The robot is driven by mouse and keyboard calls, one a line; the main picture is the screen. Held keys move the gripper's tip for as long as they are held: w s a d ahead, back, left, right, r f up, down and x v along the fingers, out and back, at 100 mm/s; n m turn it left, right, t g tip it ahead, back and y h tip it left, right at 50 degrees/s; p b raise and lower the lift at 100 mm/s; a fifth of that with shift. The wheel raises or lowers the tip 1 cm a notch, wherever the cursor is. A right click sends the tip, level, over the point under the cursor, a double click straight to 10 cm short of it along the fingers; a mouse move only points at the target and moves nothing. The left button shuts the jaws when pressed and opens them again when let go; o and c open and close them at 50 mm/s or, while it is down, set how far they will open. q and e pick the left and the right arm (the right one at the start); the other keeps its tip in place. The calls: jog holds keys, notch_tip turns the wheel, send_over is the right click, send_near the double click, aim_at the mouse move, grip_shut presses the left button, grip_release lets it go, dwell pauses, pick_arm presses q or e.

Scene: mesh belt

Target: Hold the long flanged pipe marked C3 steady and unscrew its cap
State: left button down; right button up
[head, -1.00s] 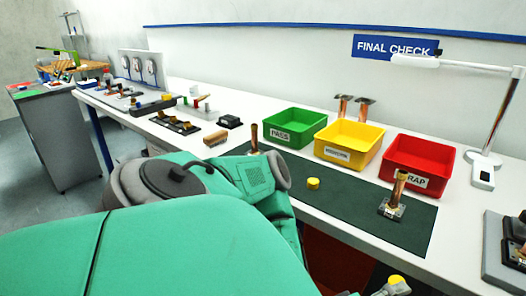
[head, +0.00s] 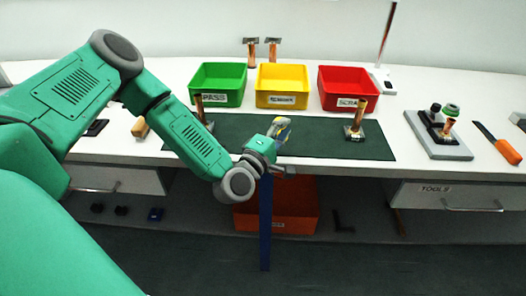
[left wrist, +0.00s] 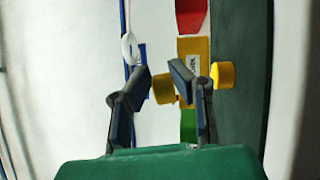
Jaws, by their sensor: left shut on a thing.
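In the head view my left gripper (head: 280,134) is over the front of the dark green mat, with a yellow thing at its fingers. The left wrist view shows a yellow cap-like piece (left wrist: 162,90) between the blue-padded fingers of my left gripper (left wrist: 163,82), shut on it. A second yellow piece (left wrist: 223,75) shows beyond the right finger, against the mat. A copper pipe on a flanged base (head: 356,120) stands upright on the mat's right part; another copper pipe (head: 199,107) stands at its left. No C3 mark is readable. My right gripper is not in view.
Green (head: 217,84), yellow (head: 282,86) and red (head: 347,88) bins stand behind the mat (head: 315,136). Two flanged pipes stand behind them. A grey board (head: 438,143) with fittings and an orange-handled tool (head: 507,151) lie right. An orange crate (head: 276,208) sits below.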

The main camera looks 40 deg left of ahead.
pick_arm(q)
jog(key=shift+n+y, duration=0.4)
jog(key=shift+y, duration=0.2)
jog(key=w+a, duration=0.1)
jog(key=w+a+r, duration=0.1)
jog(key=a, duration=0.1)
jog(key=w+a+b, duration=0.1)
jog(key=a, duration=0.1)
jog(key=shift+w+a+r, duration=0.15)
jog(key=shift+w+a, duration=0.1)
jog(key=f+b, duration=0.1)
jog(key=d+f+b, duration=0.1)
jog(key=shift+f, duration=0.35)
jog(key=shift+d+f, duration=0.3)
jog(key=shift+a, duration=0.15)
